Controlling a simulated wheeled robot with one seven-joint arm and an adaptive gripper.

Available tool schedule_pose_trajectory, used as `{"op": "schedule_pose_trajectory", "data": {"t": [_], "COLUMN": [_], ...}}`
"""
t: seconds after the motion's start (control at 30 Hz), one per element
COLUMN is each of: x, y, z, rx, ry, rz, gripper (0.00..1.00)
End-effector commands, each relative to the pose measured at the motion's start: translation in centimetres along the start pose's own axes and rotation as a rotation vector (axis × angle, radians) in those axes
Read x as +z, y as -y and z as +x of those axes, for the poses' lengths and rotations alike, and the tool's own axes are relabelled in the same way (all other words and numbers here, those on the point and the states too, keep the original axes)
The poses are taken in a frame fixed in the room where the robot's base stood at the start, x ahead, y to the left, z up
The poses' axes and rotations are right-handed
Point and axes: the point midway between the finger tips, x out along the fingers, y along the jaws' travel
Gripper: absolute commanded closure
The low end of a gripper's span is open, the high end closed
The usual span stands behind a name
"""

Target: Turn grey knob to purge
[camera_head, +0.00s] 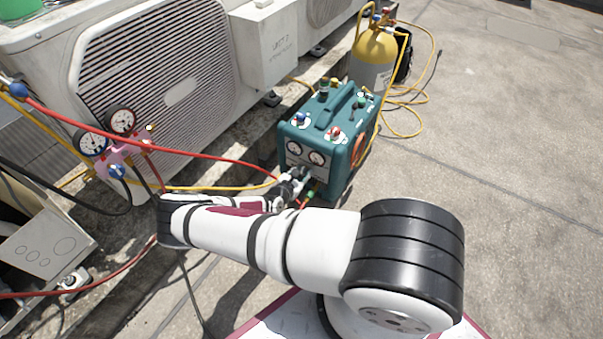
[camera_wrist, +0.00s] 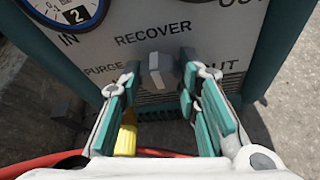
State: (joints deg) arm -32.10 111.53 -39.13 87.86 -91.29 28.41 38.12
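The grey knob (camera_wrist: 158,72) is on the pale front panel of the teal machine (camera_head: 350,125). In the wrist view, RECOVER is printed above the knob, PURGE at its left, and a partly hidden label ending in UT at its right. The knob looks roughly upright, toward RECOVER. My gripper (camera_wrist: 160,68) is open, its teal-padded fingers on either side of the knob, with a visible gap at the left and a narrow one at the right. In the head view my gripper (camera_head: 298,178) is at the machine's lower front and hides the knob.
Two gauges (camera_head: 305,152) sit above on the panel. A yellow part (camera_wrist: 127,135) is beside my left finger. Red hoses (camera_head: 180,147) and yellow hoses run near my arm from a pink gauge manifold (camera_head: 125,155). A condenser (camera_head: 160,80) stands behind; a yellow cylinder (camera_head: 374,50) is beyond.

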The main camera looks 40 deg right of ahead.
Motion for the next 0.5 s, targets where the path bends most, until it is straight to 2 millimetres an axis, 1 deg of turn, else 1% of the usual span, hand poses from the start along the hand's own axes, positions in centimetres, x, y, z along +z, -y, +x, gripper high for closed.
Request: {"op": "schedule_pose_trajectory", "data": {"t": [0.27, 0.5], "x": [0.0, -0.02], "y": [-0.06, -0.15], "z": [-0.01, -0.02], "rx": [-0.002, -0.03], "ry": [0.0, -0.001], "rz": [-0.005, -0.066], "gripper": [0.97, 0.97]}}
